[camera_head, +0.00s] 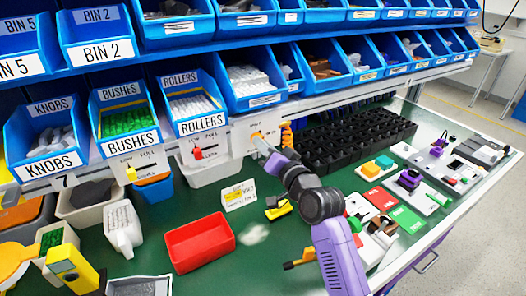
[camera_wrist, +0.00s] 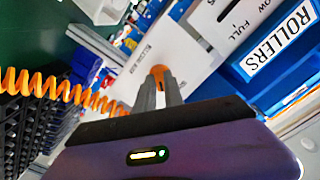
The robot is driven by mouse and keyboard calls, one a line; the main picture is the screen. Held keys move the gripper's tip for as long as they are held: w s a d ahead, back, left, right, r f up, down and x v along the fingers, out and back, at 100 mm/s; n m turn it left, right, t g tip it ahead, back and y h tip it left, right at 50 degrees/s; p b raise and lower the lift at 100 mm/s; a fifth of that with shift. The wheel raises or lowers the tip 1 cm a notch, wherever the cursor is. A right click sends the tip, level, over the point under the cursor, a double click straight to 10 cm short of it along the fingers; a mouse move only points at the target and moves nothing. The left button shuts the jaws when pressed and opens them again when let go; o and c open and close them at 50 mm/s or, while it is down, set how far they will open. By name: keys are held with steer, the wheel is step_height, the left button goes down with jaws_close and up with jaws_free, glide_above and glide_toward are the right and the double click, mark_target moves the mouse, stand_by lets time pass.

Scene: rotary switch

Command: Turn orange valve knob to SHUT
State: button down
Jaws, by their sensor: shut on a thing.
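The orange valve knob (camera_wrist: 158,71) shows at my fingertips in the wrist view, in front of a white panel (camera_wrist: 190,55). My gripper (camera_wrist: 159,88) is shut on it, one grey finger on each side. The fingers hide part of the knob, and I cannot tell which mark it points to. In the head view a small orange part of the knob (camera_head: 257,136) shows at the end of my gripper (camera_head: 262,144), beside the white panel under the shelf. The panel's lettering there is too small to read.
An orange coiled cord (camera_wrist: 50,86) hangs close beside my gripper. Blue bins, among them the ROLLERS bin (camera_head: 192,103), stand above. A red tray (camera_head: 199,242) and a black rack (camera_head: 350,140) are on the green bench. Other panels carry a red pointer (camera_head: 197,153) and a yellow pointer (camera_head: 131,173).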

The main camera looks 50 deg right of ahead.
steer(key=shift+f+n+b, duration=0.15)
steer(key=shift+n+b, duration=1.85)
steer(key=shift+n, duration=1.8)
steer(key=c, duration=1.4)
jaws_free()
steer(key=shift+c, duration=0.2)
steer(key=b+v, duration=0.1)
steer(key=v, duration=0.6)
steer(key=shift+s, duration=0.4)
